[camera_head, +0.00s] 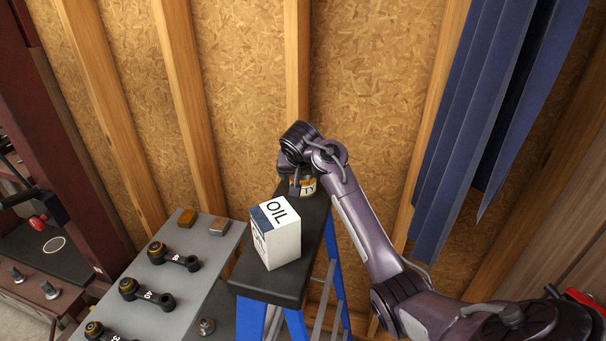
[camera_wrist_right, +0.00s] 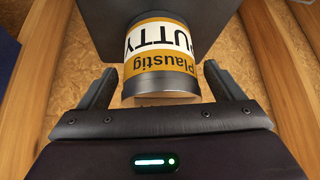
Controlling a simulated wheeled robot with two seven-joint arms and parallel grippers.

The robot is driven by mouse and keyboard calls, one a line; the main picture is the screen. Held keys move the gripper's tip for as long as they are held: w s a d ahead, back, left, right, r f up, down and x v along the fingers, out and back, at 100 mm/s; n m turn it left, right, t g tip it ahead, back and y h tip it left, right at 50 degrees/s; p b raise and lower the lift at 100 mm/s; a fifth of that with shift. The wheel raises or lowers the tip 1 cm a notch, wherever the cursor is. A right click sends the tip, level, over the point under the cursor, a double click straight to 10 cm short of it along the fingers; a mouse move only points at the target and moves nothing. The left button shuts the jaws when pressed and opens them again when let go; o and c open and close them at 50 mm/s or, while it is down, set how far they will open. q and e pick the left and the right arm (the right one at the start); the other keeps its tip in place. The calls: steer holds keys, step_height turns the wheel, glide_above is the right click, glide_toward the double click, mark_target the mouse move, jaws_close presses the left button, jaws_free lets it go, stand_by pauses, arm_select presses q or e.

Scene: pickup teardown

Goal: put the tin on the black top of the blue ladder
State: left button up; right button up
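The tin is a putty tin with a white and ochre label. In the head view the tin (camera_head: 309,186) shows partly behind my right gripper, at the far end of the black top (camera_head: 270,285) of the blue ladder. In the right wrist view the tin (camera_wrist_right: 160,58) appears upside down, its base against the black top (camera_wrist_right: 220,25), and it seems to stand upright there. My right gripper (camera_head: 297,183) is open. Its fingers (camera_wrist_right: 161,85) lie on either side of the tin with a visible gap at each. My left gripper is not in view.
A white OIL box (camera_head: 284,243) stands on the near part of the black top. A grey bench (camera_head: 200,248) with dark tools is to the left. Blue hanging strips (camera_head: 470,110) are on the right. The wooden wall (camera_head: 245,100) is close behind the ladder.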

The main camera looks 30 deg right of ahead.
steer(key=shift+r, duration=0.15)
steer(key=shift+a+r+b, duration=0.1)
steer(key=shift+r+b, duration=0.1)
steer(key=shift+b, duration=0.1)
steer(key=b+v, duration=0.4)
steer(key=v, duration=0.7)
steer(key=shift+s+r, duration=0.2)
steer(key=shift+a, duration=0.1)
